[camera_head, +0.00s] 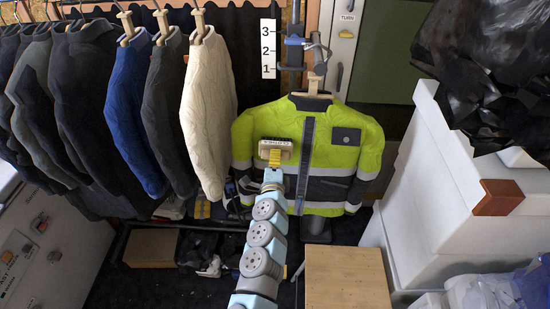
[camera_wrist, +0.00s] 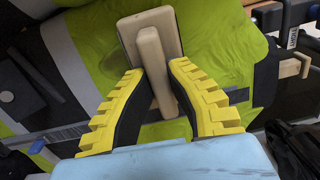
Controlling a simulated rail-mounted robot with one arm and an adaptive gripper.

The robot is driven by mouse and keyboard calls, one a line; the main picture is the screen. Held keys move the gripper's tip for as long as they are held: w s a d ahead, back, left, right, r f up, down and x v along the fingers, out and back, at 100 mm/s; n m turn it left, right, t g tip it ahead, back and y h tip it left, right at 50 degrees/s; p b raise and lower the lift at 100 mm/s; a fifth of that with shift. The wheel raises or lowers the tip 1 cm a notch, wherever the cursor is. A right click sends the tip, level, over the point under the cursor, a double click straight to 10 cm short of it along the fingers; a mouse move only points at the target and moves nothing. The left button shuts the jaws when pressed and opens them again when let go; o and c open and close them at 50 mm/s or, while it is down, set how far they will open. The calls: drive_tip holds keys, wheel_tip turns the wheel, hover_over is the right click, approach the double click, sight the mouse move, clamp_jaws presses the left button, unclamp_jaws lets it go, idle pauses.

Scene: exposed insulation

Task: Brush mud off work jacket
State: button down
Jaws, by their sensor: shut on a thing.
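The work jacket (camera_head: 345,150) is bright yellow-green with dark bands and hangs upright on a stand. In the wrist view its yellow-green cloth (camera_wrist: 85,40) fills much of the background, with a darker smudged patch around the brush. My gripper (camera_wrist: 161,100), with yellow and black fingers, is shut on the brush handle. Whether the bristles touch the cloth is hidden.
Several jackets (camera_head: 205,110) hang on a rail at the left. A white container (camera_head: 440,190) stands at the right with black plastic sheeting (camera_head: 490,70) above it. A wooden box (camera_head: 345,277) is in front of the jacket. A numbered scale (camera_head: 268,48) is behind.

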drive_tip(key=shift+r+p, duration=0.45)
drive_tip(key=shift+r, duration=0.35)
wheel_tip(320, 180, down, 11)
drive_tip(key=b, duration=0.9)
drive_tip(key=shift+a, duration=0.15)
drive_tip(key=shift+r+p, duration=5.25)
drive_tip(key=shift+r, duration=0.25)
drive_tip(key=shift+w+f, duration=0.1)
drive_tip(key=shift+w, duration=0.05)
drive_tip(key=shift+f, duration=0.1)
drive_tip(key=shift+f+b, duration=1.75)
drive_tip(key=shift+f, duration=0.05)
